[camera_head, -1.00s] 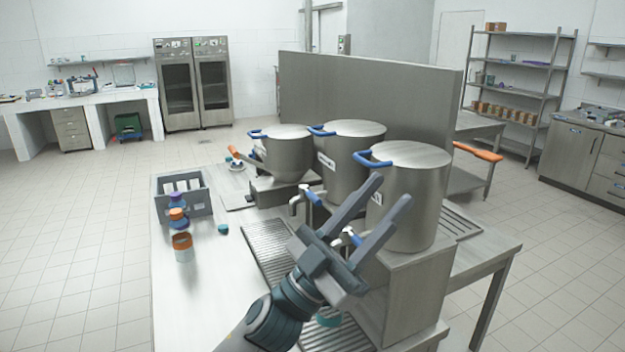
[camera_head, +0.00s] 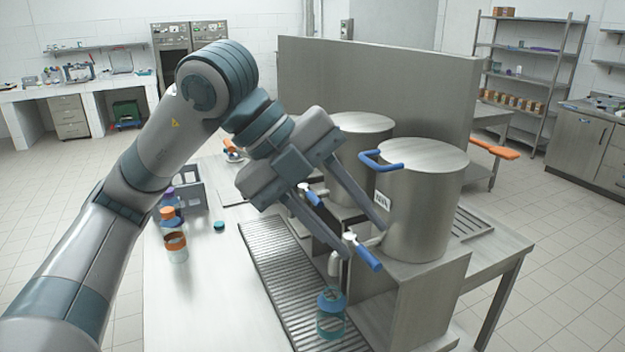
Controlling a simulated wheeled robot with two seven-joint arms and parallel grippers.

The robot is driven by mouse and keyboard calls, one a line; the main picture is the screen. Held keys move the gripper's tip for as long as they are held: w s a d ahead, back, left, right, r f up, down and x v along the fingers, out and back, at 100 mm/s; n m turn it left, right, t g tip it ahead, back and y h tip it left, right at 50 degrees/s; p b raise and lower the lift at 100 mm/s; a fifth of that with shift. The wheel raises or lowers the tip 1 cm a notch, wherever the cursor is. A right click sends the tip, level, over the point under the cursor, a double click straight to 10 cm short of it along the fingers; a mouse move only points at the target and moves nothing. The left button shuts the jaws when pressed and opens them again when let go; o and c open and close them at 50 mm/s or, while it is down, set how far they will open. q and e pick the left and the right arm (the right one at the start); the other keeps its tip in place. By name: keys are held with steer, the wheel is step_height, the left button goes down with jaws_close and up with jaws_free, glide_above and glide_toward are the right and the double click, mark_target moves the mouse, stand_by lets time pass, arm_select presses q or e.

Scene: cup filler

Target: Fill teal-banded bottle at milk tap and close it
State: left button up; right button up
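The teal-banded bottle (camera_head: 331,320) stands upright on the slatted drip tray, below the spout of the nearest tap (camera_head: 335,264). Its fill level is too small to tell. That tap has a blue lever (camera_head: 367,257) and sits below the nearest steel pot (camera_head: 425,205), which has a white label. A small teal cap (camera_head: 219,226) lies on the table left of the tray. My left gripper (camera_head: 366,240) is open and empty, its fingers pointing down and right, with the tips close to the tap and lever. Contact cannot be told. My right gripper is not in view.
An orange-banded bottle (camera_head: 174,242) and a purple-capped bottle (camera_head: 170,200) stand at the table's left, near a grey crate (camera_head: 190,192). The drip tray (camera_head: 268,262) is bare left of the bottle. The front table surface is clear.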

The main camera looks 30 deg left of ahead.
mark_target(367, 256)
arm_select(q)
steer(key=w+a+r+n+t+y, duration=0.2)
steer(key=w+a+y, duration=0.1)
steer(key=a, duration=0.4)
steer(key=shift+r+n, duration=0.15)
steer(key=shift+n, duration=0.25)
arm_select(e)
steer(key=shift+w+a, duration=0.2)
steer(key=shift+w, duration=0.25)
arm_select(q)
steer(key=p+x, duration=0.5)
steer(key=x, duration=1.2)
steer(key=shift+w+a+f, duration=0.1)
steer(key=shift+w+f, duration=0.05)
steer(key=shift+f, duration=0.05)
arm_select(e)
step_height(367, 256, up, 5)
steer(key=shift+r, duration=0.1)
arm_select(q)
steer(key=shift+c, duration=0.6)
jaws_close()
